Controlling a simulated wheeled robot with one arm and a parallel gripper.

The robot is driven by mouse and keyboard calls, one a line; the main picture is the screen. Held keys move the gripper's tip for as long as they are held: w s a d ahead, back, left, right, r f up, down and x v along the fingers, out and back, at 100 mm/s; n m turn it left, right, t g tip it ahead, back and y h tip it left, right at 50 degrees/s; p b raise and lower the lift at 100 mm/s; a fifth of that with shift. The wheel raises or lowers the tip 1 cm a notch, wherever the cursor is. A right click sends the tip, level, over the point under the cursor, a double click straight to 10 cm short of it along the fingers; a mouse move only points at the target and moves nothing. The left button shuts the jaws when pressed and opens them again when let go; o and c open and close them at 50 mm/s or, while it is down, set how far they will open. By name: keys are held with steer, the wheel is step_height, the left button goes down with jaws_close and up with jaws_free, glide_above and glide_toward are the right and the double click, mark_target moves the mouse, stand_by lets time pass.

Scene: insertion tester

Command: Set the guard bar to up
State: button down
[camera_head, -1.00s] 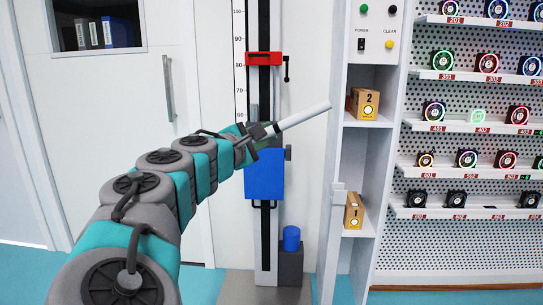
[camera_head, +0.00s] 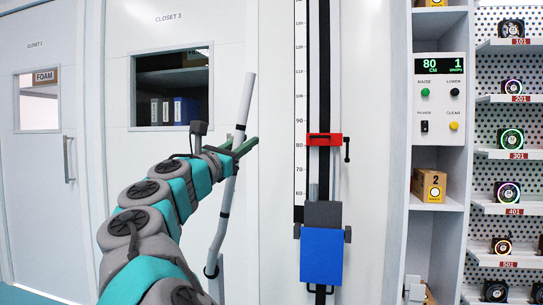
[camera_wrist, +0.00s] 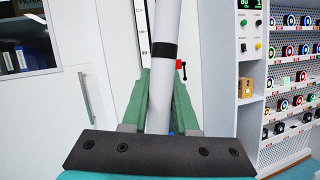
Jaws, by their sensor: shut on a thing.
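The guard bar (camera_head: 246,100) is a long white bar with dark bands. It stands nearly upright in the head view, its top leaning slightly right, left of the drop column. Its lower part runs down to a joint (camera_head: 212,268) near the bottom edge of the picture. My gripper (camera_head: 238,147) is shut on the bar partway along it. In the wrist view the bar (camera_wrist: 164,65) passes between the green fingers (camera_wrist: 160,100). The bar's lower end is hidden there by the gripper.
The tester column with a red clamp (camera_head: 325,140) and a blue block (camera_head: 321,256) stands right of the bar. The control panel (camera_head: 440,98) reads 80 cm and 1 drops. A closet with a window (camera_head: 172,90) is behind my arm. Shelves of fans stand at the right.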

steer(key=shift+w+a+r+n+t+y, duration=0.1)
steer(key=shift+w+a+n+t+y, duration=0.15)
steer(key=shift+a+n, duration=0.45)
steer(key=shift+w+a+r+n+t+y, duration=0.15)
steer(key=shift+w+a+n, duration=0.15)
steer(key=shift+a, duration=0.75)
steer(key=shift+w+a+r+n+t+y, duration=0.1)
steer(key=shift+w+a+n+t+y, duration=0.15)
steer(key=shift+a+n, duration=0.45)
steer(key=shift+a, duration=0.25)
steer(key=c, duration=0.7)
jaws_free()
steer(key=shift+w+a+f, duration=0.1)
steer(key=shift+a, duration=0.05)
steer(key=v, duration=0.7)
steer(key=shift+s+a+f+b, duration=0.15)
steer(key=shift+s+b, duration=0.2)
steer(key=shift+b, duration=0.05)
